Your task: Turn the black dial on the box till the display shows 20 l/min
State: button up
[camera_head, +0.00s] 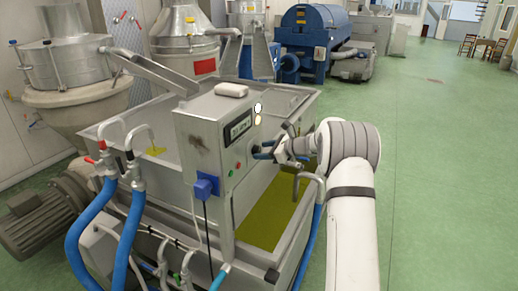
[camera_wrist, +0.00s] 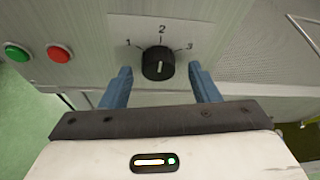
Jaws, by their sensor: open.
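The black dial (camera_wrist: 158,62) is on a grey panel in the wrist view, with marks 1, 2 and 3 around it. Its pale pointer line stands about upright, near mark 2. My gripper (camera_wrist: 160,70) is open, its blue fingers on either side of the dial with visible gaps. In the head view my gripper (camera_head: 264,150) is at the front of the grey box (camera_head: 205,136), and the dial is hidden there. The display (camera_head: 241,127) shows small characters, too small to read surely.
A green button (camera_wrist: 17,52) and a red button (camera_wrist: 58,53) sit left of the dial. A blue plug (camera_head: 207,187) is on the box's side. A tank with olive-green liquid (camera_head: 262,218) lies below my gripper. Green floor (camera_head: 440,150) is clear at right.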

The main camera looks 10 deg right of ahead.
jog(key=shift+w+a+f, duration=0.2)
jog(key=shift+w+a, duration=0.15)
jog(key=shift+a, duration=0.05)
jog(key=shift+c, duration=0.3)
jog(key=c, duration=0.9)
jog(key=shift+a, duration=0.3)
jog(key=shift+c, duration=0.2)
jog(key=shift+d, duration=0.2)
jog(key=shift+f+b, duration=0.2)
jog(key=shift+b, duration=0.5)
